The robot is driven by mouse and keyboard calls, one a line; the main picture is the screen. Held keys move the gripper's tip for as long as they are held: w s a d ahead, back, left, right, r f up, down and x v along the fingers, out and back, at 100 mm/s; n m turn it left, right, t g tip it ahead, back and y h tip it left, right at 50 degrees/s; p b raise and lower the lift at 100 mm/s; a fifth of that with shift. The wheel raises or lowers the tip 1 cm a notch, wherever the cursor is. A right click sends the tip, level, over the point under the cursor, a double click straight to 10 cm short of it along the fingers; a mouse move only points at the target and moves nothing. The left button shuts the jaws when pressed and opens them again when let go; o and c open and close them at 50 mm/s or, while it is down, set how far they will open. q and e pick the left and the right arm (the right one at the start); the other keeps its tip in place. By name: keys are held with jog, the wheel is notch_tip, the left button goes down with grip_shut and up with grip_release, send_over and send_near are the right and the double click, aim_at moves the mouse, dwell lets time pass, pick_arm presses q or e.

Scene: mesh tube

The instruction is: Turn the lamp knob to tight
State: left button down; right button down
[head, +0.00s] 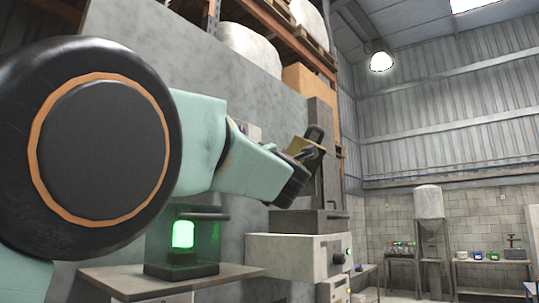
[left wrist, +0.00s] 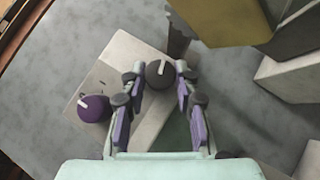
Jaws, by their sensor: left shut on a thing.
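In the left wrist view my left gripper (left wrist: 159,78) has its two fingers on either side of a dark grey round knob (left wrist: 160,72) with a pale pointer mark, and it is shut on it. A purple knob (left wrist: 91,108) with a pale mark sits to the left on the same light panel (left wrist: 125,60). I cannot read any tight mark. In the head view my left arm reaches toward the grey wall, and the knobs are hidden. A lit green lamp (head: 183,235) stands under a clear cover below the arm. My right gripper is out of view.
A gold-coloured block (head: 303,147) and a dark grey upright stand close by my left wrist. A pale cabinet (head: 290,257) with controls is below them. The lamp stands on a shelf (head: 135,283). Tables and a pale tank are far right.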

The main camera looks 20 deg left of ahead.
pick_arm(q)
jog(key=shift+r, duration=0.15)
dwell(0.3)
jog(key=c, duration=1)
grip_release()
jog(key=shift+d, duration=0.15)
